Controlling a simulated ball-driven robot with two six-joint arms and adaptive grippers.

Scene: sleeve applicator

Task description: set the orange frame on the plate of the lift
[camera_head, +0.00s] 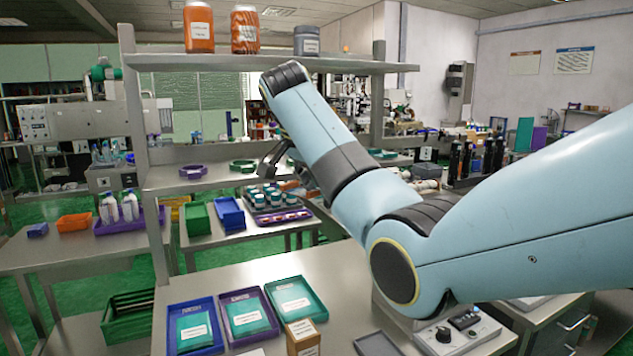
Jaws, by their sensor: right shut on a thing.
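My right arm reaches in from the right across the view. Its gripper (275,160) is at the middle shelf, small and partly hidden behind my own forearm. It is shut on the orange frame (289,185), of which only a small orange-brown part shows; the forearm hides the rest. A control box with a black knob (444,334) stands on the front bench, low right of centre, partly behind my arm. I cannot tell whether it belongs to the lift, and I cannot make out the lift's plate. My left gripper is out of view.
A purple frame (193,172) and a green frame (242,165) lie on the middle shelf. Blue (172,313), purple (225,305) and teal (270,293) trays and a cardboard box (302,336) are on the front bench. Jars stand on the upper shelf (350,66).

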